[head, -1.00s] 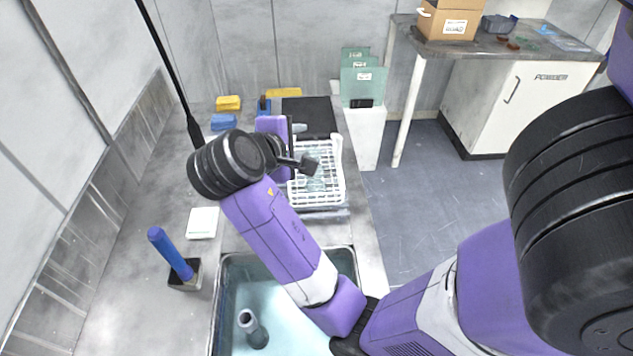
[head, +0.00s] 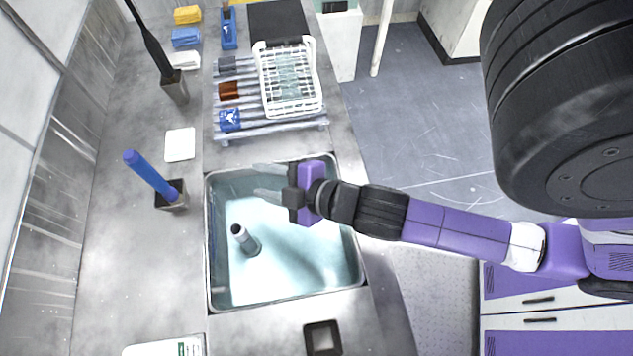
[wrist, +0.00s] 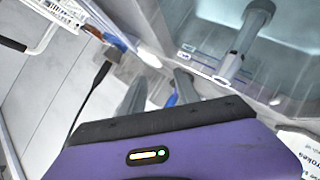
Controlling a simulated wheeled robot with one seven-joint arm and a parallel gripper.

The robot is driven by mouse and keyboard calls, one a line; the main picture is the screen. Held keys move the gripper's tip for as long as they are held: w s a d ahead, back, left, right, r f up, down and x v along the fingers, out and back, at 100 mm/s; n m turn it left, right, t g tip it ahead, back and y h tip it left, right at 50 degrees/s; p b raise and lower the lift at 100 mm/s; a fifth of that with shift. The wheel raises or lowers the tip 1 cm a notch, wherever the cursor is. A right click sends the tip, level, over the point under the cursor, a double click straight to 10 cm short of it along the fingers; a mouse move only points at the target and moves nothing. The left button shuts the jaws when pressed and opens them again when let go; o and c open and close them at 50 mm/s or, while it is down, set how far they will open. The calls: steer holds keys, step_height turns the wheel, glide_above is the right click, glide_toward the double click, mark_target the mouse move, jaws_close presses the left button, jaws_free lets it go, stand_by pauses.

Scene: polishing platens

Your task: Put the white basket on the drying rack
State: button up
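The white basket (head: 294,112) is a wire basket with clear greenish pieces inside. In the head view it rests over the right part of the slatted grey drying rack (head: 268,131), behind the sink. Its far end reaches close to a black mat. Part of a white wire frame, likely the basket, shows at the upper left of the wrist view (wrist: 62,12). My gripper (head: 268,181) is over the sink, in front of the rack and clear of the basket. Its two fingers are apart with nothing between them; they also show in the wrist view (wrist: 160,92).
The sink (head: 285,285) holds bluish liquid and an upright grey tube (head: 243,240). Blue (head: 150,175) and black (head: 150,40) handled tools stand in holders at the left. Several small items lie on the rack's left part. A white pad (head: 180,144) lies on the counter.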

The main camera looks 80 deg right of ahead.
steer(key=s+a+r+m+t+y, duration=0.1)
steer(key=s+a+r+m, duration=0.2)
steer(key=s, duration=0.3)
steer(key=s+a+r+m+t+y, duration=0.1)
steer(key=s+a+r+m+y, duration=0.1)
steer(key=s+a, duration=0.3)
steer(key=shift+s+a+r+m+y, duration=0.3)
steer(key=shift+s+a+r+m, duration=0.15)
steer(key=shift+r+m, duration=0.4)
